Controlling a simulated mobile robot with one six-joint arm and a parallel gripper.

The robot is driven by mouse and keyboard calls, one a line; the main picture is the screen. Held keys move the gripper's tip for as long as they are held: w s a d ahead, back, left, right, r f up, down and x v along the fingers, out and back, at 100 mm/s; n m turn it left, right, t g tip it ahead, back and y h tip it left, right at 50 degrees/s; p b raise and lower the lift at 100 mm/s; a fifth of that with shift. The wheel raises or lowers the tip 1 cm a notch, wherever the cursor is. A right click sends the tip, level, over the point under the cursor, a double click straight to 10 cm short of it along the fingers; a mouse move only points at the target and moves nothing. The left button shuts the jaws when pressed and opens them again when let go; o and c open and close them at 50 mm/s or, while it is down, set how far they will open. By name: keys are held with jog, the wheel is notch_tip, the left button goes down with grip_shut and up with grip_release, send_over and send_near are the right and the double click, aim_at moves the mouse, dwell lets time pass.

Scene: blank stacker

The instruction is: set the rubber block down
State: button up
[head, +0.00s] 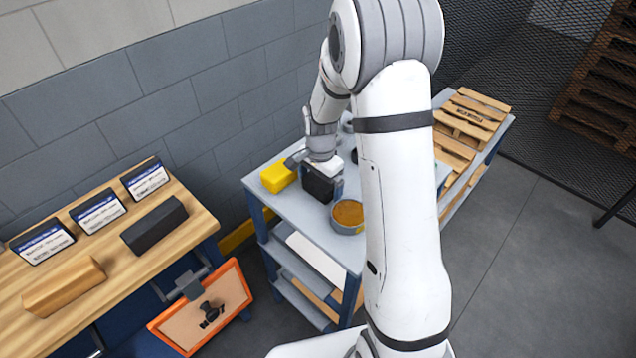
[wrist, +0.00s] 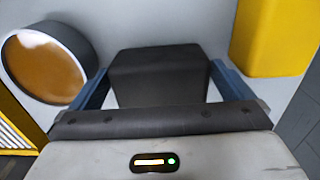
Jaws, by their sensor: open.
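The black rubber block (head: 322,184) stands on the grey-blue table (head: 290,208), under my gripper (head: 318,163). In the wrist view the block (wrist: 160,78) sits between the two blue fingers of my gripper (wrist: 160,72). The fingers are spread to either side of it, with a gap showing beside the block, so the gripper is open around it. The block's underside is hidden in the wrist view.
A yellow block (head: 278,177) and a round tin with orange-brown contents (head: 347,214) stand close on either side. A wooden bench (head: 95,262) at left holds a dark block (head: 155,224), a wooden block (head: 64,286) and cards. A pallet (head: 468,125) lies behind.

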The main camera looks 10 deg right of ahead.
aim_at(320, 180)
notch_tip(320, 180, up, 12)
jog(key=s+r+n+t, duration=0.1)
jog(key=s+r+n, duration=0.1)
jog(key=s, duration=0.5)
jog(key=s+r+n+t, duration=0.1)
jog(key=s+r+n, duration=0.2)
jog(key=s+n, duration=0.2)
jog(key=s+r+n+t, duration=0.1)
jog(key=s+n, duration=0.3)
jog(key=s, duration=0.7)
jog(key=shift+s+d+r+b, duration=0.25)
jog(key=shift+r+b, duration=0.15)
jog(key=shift+r, duration=0.45)
jog(key=shift+w, duration=0.1)
